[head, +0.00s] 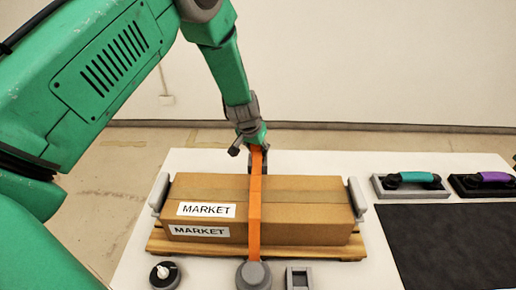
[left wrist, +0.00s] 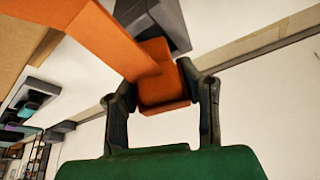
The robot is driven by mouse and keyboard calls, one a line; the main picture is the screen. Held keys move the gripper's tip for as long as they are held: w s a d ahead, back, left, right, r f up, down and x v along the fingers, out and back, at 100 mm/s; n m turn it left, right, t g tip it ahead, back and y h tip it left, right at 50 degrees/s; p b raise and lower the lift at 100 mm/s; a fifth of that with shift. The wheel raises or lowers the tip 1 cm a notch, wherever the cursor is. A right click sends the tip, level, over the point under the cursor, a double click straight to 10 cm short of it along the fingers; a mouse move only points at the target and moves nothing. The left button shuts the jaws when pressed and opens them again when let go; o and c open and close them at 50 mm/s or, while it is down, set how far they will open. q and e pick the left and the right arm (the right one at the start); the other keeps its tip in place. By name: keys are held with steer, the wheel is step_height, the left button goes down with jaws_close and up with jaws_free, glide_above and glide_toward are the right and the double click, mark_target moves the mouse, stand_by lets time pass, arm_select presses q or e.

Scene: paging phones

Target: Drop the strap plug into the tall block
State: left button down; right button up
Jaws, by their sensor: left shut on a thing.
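My left gripper (head: 257,148) is just behind the cardboard box, at the far end of the orange strap (head: 255,195). In the left wrist view its two fingers (left wrist: 164,92) are shut on the orange strap plug (left wrist: 165,88). The strap runs from the plug toward the upper left of that view. The grey tall block (left wrist: 160,20) shows just beyond the plug; the plug overlaps its lower edge in the picture. I cannot tell whether the plug is in it or only in front of it. My right gripper is not in view.
The strap crosses the cardboard box (head: 310,220) down to a round grey base (head: 254,275) in front. The box lies on a wooden pallet (head: 180,249) between grey end stops. A knob (head: 165,274), a square frame (head: 299,279) and two handled units (head: 411,184) stand on the white table.

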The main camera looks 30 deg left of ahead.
arm_select(q)
steer(key=shift+s+f, duration=0.1)
steer(key=shift+f, duration=0.25)
steer(key=c, duration=1.4)
jaws_free()
steer(key=p+v, duration=0.3)
steer(key=v, duration=0.8)
steer(key=shift+p, duration=0.3)
